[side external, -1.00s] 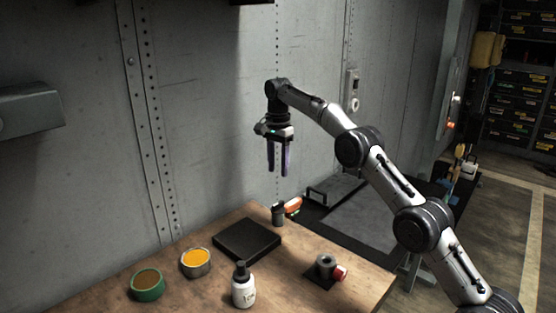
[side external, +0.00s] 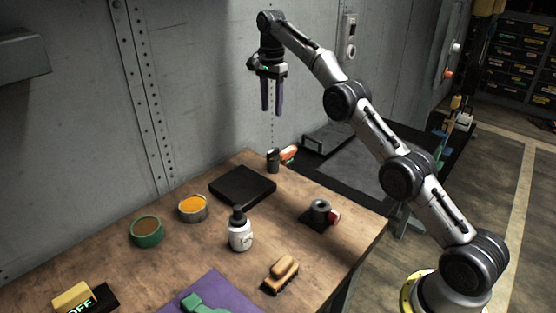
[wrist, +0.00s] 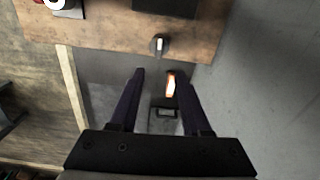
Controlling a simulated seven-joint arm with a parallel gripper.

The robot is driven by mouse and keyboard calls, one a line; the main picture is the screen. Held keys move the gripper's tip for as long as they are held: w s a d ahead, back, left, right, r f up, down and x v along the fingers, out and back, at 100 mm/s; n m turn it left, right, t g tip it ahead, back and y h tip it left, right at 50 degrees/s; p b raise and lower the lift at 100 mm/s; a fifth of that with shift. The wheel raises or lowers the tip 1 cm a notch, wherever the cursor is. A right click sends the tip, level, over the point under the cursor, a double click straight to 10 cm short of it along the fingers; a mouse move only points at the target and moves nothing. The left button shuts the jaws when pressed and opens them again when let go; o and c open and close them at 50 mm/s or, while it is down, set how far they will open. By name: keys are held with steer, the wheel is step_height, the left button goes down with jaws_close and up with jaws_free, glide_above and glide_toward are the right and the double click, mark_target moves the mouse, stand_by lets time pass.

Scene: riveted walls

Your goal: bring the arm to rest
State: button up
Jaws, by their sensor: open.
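My gripper (side external: 271,112) hangs high above the far end of the wooden table (side external: 180,265), its two purple fingers pointing down. The fingers are parted and nothing is between them. In the wrist view my gripper (wrist: 160,73) also shows open and empty, with the table's edge beyond the fingertips. My arm reaches up from its base at the lower right of the side view. The gripper touches nothing.
On the table are a black pad (side external: 242,185), an orange-filled tin (side external: 193,208), a green bowl (side external: 147,232), a white bottle (side external: 240,235), a brush (side external: 281,273), a dark cylinder (side external: 273,160) and a purple mat (side external: 225,290). A riveted wall (side external: 200,90) stands behind.

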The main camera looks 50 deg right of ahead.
steer(key=s+a+r+n+t, duration=0.1)
steer(key=s+a+r, duration=0.25)
steer(key=r, duration=0.45)
steer(key=s+a+r+t, duration=0.15)
steer(key=s+r, duration=0.25)
steer(key=r, duration=0.5)
steer(key=s+a+r+n+t, duration=0.1)
steer(key=s+a+r+n, duration=0.15)
steer(key=s, duration=0.45)
steer(key=s+a+r+n, duration=0.1)
steer(key=s+a+r, duration=0.2)
steer(key=s, duration=0.4)
steer(key=s+a+f+n+t, duration=0.1)
steer(key=s+f+n, duration=0.15)
steer(key=s, duration=0.45)
steer(key=s+a+f+n+t, duration=0.1)
steer(key=s+f+n, duration=0.1)
steer(key=s+f, duration=0.35)
steer(key=s+f+n, duration=0.8)
steer(key=f, duration=0.6)
steer(key=shift+a, duration=0.35)
